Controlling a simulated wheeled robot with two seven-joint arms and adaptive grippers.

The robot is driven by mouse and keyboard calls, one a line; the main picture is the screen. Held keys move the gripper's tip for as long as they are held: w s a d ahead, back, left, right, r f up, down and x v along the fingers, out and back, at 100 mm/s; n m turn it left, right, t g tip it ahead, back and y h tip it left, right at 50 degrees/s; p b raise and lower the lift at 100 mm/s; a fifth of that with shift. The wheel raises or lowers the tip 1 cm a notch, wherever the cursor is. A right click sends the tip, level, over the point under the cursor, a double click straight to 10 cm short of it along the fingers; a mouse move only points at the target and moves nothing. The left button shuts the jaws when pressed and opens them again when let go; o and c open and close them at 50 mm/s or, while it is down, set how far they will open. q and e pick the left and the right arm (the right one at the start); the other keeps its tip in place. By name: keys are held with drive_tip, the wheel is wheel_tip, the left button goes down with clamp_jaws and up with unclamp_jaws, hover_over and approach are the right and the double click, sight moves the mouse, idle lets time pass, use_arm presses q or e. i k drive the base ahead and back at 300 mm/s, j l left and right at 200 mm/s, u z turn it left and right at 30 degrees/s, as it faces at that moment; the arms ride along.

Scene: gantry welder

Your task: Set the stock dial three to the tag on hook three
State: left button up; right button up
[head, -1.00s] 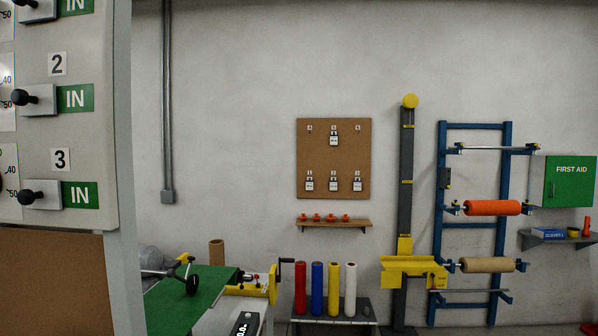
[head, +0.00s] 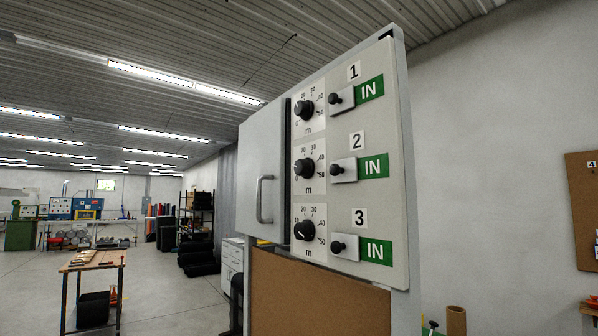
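The stock dial three (head: 308,231) is a black round knob low on the grey panel (head: 385,125), beside the label 3 (head: 359,217). Its scale is in metres; its white pointer mark seems to face lower left, but is too small to read exactly. To its right are a black-knobbed slider (head: 337,247) and a green IN sign (head: 377,251). Dial one (head: 304,110) and dial two (head: 304,168) sit above it. A corkboard (head: 318,300) lies below the panel; hook three and its tag cannot be made out. Neither gripper is in view.
A cabinet door with a handle (head: 264,199) is left of the dials. A wooden-topped table (head: 93,261) stands on the floor at left. Black shelving (head: 198,215) stands farther back. Open floor lies between the table and the panel.

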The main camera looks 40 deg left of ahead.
sight(305, 230)
drive_tip(key=j+u, duration=0.1)
drive_tip(key=u, duration=1.1)
drive_tip(key=i+l, duration=0.05)
